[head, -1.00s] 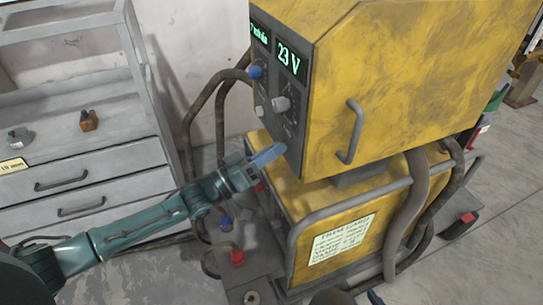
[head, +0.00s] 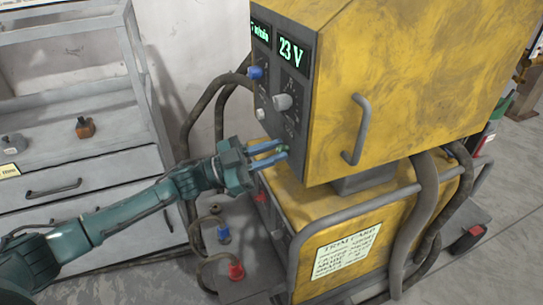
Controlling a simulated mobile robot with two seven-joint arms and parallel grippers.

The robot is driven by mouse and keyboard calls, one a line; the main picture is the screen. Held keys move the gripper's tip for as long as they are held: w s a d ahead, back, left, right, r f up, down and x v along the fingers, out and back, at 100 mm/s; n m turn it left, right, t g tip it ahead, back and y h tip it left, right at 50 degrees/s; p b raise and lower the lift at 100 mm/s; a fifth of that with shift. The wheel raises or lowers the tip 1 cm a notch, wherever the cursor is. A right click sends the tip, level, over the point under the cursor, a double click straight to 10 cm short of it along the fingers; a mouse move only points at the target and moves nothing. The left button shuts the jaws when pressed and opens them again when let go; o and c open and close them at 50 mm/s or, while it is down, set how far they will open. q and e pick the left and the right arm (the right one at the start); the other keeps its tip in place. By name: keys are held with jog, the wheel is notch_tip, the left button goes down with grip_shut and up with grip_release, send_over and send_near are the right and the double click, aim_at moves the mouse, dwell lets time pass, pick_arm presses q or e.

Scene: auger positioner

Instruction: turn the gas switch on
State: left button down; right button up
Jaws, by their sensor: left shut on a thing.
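The yellow welding machine (head: 400,80) has a dark front panel (head: 291,105) on its left side. My left gripper (head: 280,153) is at the lower part of this panel, its blue fingers pointing right. It is shut on the small gas switch, which is mostly hidden; a bit of green shows at the fingertips. I cannot tell which way the switch is set. My right gripper is not in view.
Above the gripper are a grey knob (head: 283,102), a blue knob (head: 256,72) and a lit "23 V" display (head: 292,51). A grey handle (head: 357,130) sticks out at the right. Hoses (head: 192,120) hang behind. A drawer cabinet (head: 100,160) stands left.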

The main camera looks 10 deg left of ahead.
pick_arm(q)
jog(key=m+g, duration=0.1)
jog(key=m, duration=0.3)
jog(key=shift+g, duration=0.3)
jog(key=shift+m+y, duration=0.3)
jog(key=shift+m, duration=0.5)
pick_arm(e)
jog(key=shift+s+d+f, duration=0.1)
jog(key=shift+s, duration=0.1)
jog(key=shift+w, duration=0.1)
pick_arm(q)
jog(key=c, duration=1.3)
grip_release()
jog(key=shift+a, duration=0.1)
jog(key=shift+a+b, duration=0.25)
jog(key=shift+b, duration=0.05)
jog(key=b+v, duration=0.1)
jog(key=v, duration=1.1)
jog(key=shift+a, duration=0.3)
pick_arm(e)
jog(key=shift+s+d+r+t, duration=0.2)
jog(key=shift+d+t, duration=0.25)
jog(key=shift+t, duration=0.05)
